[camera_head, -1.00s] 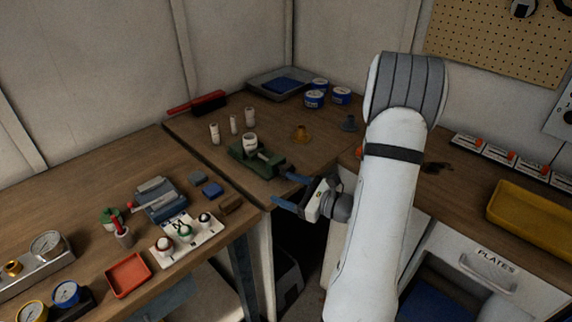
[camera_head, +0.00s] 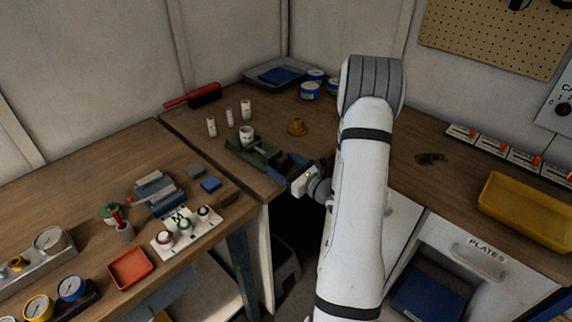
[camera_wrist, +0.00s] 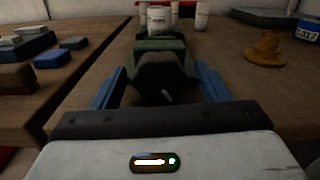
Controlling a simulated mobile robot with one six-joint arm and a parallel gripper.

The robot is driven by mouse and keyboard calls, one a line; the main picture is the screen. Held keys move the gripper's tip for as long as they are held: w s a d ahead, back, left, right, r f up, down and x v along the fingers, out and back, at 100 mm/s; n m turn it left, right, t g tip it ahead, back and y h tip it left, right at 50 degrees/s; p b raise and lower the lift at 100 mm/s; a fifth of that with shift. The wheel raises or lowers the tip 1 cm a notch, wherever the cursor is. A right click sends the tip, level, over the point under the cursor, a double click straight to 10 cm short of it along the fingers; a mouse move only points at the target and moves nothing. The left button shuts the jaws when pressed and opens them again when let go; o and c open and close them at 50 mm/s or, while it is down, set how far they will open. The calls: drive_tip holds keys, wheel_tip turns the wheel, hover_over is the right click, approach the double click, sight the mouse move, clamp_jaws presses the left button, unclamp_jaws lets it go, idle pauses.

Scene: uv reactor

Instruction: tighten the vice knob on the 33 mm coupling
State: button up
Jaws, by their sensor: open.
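The green vice (camera_head: 264,155) stands near the front edge of the corner bench. A white coupling (camera_head: 246,133) stands upright at it; it also shows in the wrist view (camera_wrist: 159,19), with print too small to read. The dark vice knob (camera_wrist: 163,72) faces me at the near end of the vice. My gripper (camera_head: 281,167) is open at this end. In the wrist view its blue fingers (camera_wrist: 161,82) lie left and right of the knob, with visible gaps. Whether the fingertips reach past the knob is hard to tell.
Several loose white cylinders (camera_head: 229,115) stand behind the vice. An orange flanged piece (camera_head: 296,127) and blue tins (camera_head: 309,90) are to its right and behind. Blue and brown blocks (camera_head: 211,185) lie to the left. The bench right of the vice is mostly clear.

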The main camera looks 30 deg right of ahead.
drive_tip(key=shift+c, duration=0.2)
drive_tip(key=c, duration=1)
drive_tip(key=shift+o, duration=0.2)
drive_tip(key=shift+m, duration=2)
drive_tip(key=o, duration=1)
drive_tip(key=shift+s, duration=0.1)
drive_tip(key=b+v, duration=0.1)
drive_tip(key=v, duration=0.6)
drive_tip(key=shift+s, duration=0.35)
drive_tip(key=shift+d, duration=0.1)
